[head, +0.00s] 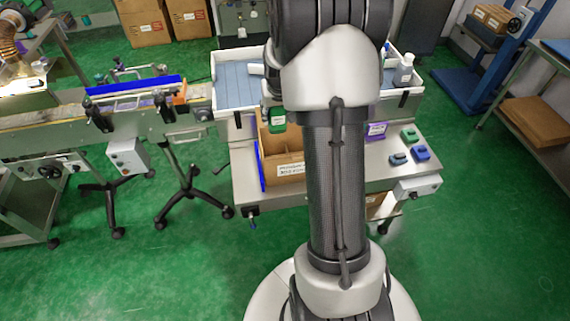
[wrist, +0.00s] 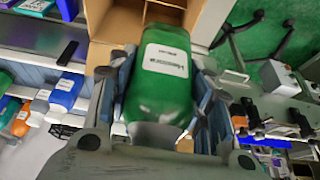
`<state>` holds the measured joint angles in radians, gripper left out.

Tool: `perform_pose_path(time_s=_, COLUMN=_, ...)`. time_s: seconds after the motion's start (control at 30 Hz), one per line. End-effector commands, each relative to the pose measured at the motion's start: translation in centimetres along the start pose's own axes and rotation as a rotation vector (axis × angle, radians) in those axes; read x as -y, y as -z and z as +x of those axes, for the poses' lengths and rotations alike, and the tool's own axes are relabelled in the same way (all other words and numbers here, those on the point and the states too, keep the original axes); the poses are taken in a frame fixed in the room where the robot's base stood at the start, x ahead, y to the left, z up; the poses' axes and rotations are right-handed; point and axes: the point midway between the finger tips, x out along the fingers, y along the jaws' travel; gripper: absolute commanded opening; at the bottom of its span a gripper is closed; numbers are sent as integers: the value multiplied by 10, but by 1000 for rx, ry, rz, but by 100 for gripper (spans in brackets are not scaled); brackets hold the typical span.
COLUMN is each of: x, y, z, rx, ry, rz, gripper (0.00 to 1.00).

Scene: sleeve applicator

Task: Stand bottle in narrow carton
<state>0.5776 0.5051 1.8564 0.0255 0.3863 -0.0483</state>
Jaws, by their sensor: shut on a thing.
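A green bottle (wrist: 165,75) with a white label is between the fingers of my gripper (wrist: 160,88), which is shut on it. In the wrist view its far end overlaps an open brown cardboard carton (wrist: 212,18) with dividers. In the head view the green bottle (head: 277,119) shows just left of my arm, over the back of the carton (head: 286,178). The carton stands on the steel table with a white label on its front. My arm hides part of the carton and most of my gripper there. I cannot tell whether the bottle's lower end is inside a compartment.
A white-rimmed tray (head: 235,88) with a blue-grey bed stands behind the carton; a pale bottle (head: 403,72) stands at its right. A purple box (head: 376,131) and small green and blue items (head: 420,153) lie on the table's right. A conveyor (head: 60,118) is at left.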

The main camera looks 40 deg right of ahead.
Motion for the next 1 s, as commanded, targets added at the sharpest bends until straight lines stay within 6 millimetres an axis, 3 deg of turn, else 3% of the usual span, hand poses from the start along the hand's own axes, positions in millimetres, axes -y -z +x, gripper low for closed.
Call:
perform_pose_path(time_s=0.5, x=1, y=-51, z=121, rx=2, ry=1, rz=-1, gripper=12)
perform_pose_path(time_s=0.83, x=1, y=-62, z=147, rx=1, ry=1, rz=-1, gripper=12)
perform_pose_path(time_s=1.0, x=1, y=-72, z=172, rx=2, ry=1, rz=-1, gripper=12)
